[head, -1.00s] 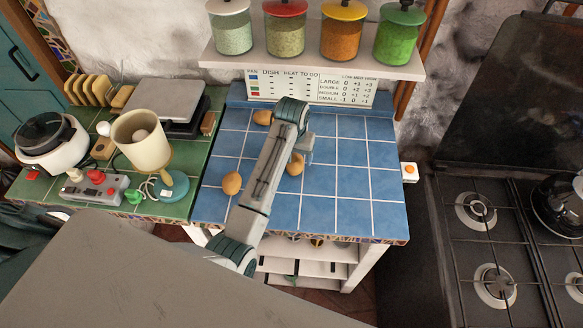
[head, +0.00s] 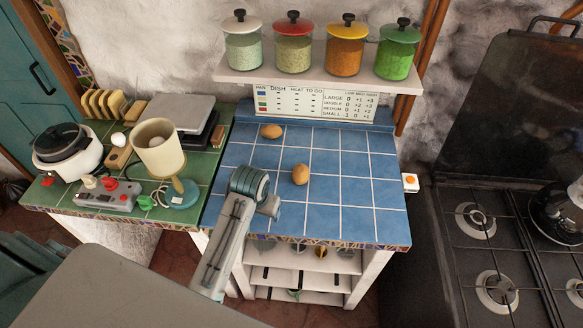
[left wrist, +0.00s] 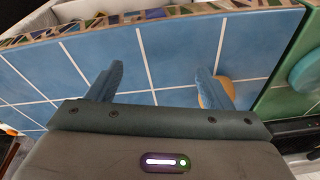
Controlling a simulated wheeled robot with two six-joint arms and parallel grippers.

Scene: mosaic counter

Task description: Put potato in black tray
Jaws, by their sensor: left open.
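Two brown potatoes show on the blue tiled counter in the head view: one at the back (head: 271,131) and one near the middle (head: 300,174). My left arm reaches over the counter's front left. Its gripper is mostly hidden there, but in the left wrist view the gripper (left wrist: 160,82) is open, with bare tiles between its fingers. An orange-brown potato (left wrist: 226,92) lies partly hidden behind the right-hand finger; I cannot tell if they touch. A black, flat tray-like thing (head: 211,131) shows partly beside and under a grey slab on the green counter. My right gripper is not in view.
The green counter (head: 60,194) holds a cooker (head: 68,150), a cream lamp (head: 160,148) and a power strip (head: 108,196). A shelf with several jars (head: 320,80) hangs behind. A stove (head: 480,240) stands at the right. The blue counter's right side (head: 370,190) is clear.

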